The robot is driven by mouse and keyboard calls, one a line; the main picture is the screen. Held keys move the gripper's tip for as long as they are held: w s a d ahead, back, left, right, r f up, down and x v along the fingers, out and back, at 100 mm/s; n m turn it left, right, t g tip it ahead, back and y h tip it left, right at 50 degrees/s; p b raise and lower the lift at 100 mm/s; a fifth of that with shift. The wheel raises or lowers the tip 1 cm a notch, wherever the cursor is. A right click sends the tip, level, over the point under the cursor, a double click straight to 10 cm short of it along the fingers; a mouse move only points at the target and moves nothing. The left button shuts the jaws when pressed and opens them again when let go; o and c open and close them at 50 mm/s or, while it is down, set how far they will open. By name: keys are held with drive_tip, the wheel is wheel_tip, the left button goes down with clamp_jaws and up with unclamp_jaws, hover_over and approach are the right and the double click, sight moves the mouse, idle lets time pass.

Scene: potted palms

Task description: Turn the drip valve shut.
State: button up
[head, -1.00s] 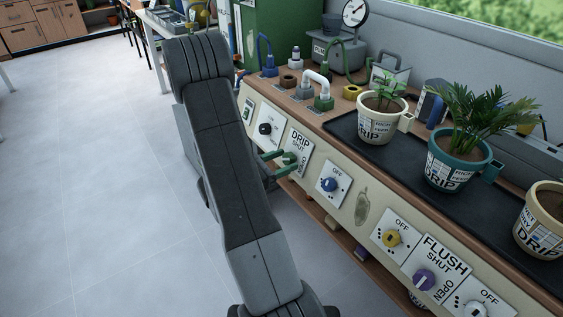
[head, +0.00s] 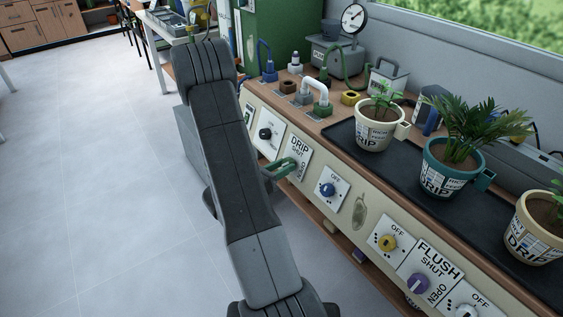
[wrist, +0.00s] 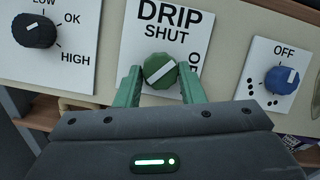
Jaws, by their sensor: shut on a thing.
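The drip valve is a green knob (wrist: 160,70) with a white bar mark, on a white plate (wrist: 197,25) lettered DRIP and SHUT. The bar lies tilted, lower left to upper right; it does not point straight up at SHUT. The lettering at the plate's right is mostly hidden by a finger. My gripper (wrist: 160,72) has its green fingers on both sides of the knob, shut on it. In the head view my gripper (head: 284,168) reaches the DRIP plate (head: 299,148) from the left, and its fingers hide most of the knob.
A black knob (wrist: 34,31) marked LOW, OK, HIGH sits left of the valve. A blue knob (wrist: 282,80) marked OFF sits right. Further right are a yellow knob (head: 388,242) and a purple FLUSH knob (head: 418,283). Potted plants stand on a black tray (head: 405,165) above.

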drive_tip(key=shift+s+d+r+n+t+y+p, duration=0.1)
drive_tip(key=shift+n+t+y+p, duration=0.3)
drive_tip(key=shift+n+p, duration=0.9)
drive_tip(key=shift+s+d+n+t+y+p, duration=0.15)
drive_tip(key=shift+n+y+p, duration=0.6)
drive_tip(key=shift+n, duration=1.15)
drive_tip(key=shift+w+a+r+n+t+y+p, duration=0.1)
drive_tip(key=shift+n+t+y+p, duration=0.3)
drive_tip(key=shift+n+p, duration=0.9)
drive_tip(key=shift+f+n, duration=0.1)
drive_tip(key=shift+n, duration=0.5)
drive_tip(key=o, duration=1)
drive_tip(key=shift+s, duration=0.15)
drive_tip(key=shift+r+v, duration=0.15)
drive_tip(key=shift+v, duration=3.25)
drive_tip(key=shift+r+v, duration=0.1)
drive_tip(key=shift+v, duration=3.3)
